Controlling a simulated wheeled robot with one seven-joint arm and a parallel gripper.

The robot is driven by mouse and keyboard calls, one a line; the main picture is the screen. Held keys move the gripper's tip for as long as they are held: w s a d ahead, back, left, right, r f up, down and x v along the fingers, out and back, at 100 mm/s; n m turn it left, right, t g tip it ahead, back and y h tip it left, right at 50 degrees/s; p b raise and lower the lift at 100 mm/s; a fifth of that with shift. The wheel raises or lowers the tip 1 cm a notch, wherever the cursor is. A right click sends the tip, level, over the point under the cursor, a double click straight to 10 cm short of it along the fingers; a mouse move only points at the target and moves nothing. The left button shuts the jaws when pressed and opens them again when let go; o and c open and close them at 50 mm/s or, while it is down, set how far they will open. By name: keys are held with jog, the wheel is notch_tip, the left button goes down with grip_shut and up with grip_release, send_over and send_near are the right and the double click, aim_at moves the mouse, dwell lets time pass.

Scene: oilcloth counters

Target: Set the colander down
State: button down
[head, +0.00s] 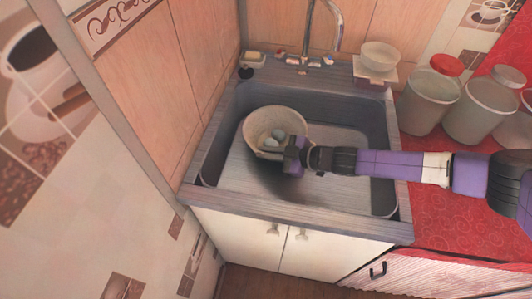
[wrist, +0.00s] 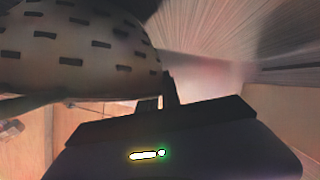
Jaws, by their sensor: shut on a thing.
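A dark shadow lies on the basin floor below the colander. I cannot tell whether the colander touches the sink floor.
A faucet (head: 310,50) stands behind the sink. A white bowl (head: 379,56) sits at the back right corner, and a soap dish (head: 252,59) at the back left. Several jars (head: 428,100) stand on the red counter (head: 440,205). The basin's right side is clear below my arm.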

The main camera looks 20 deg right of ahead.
jog(key=shift+f, duration=0.15)
jog(key=c, duration=2)
grip_release()
jog(key=shift+f, duration=0.15)
jog(key=o, duration=0.5)
jog(key=shift+c, duration=0.2)
jog(key=shift+r, duration=0.3)
jog(key=v, duration=1.2)
jog(key=shift+f, duration=0.1)
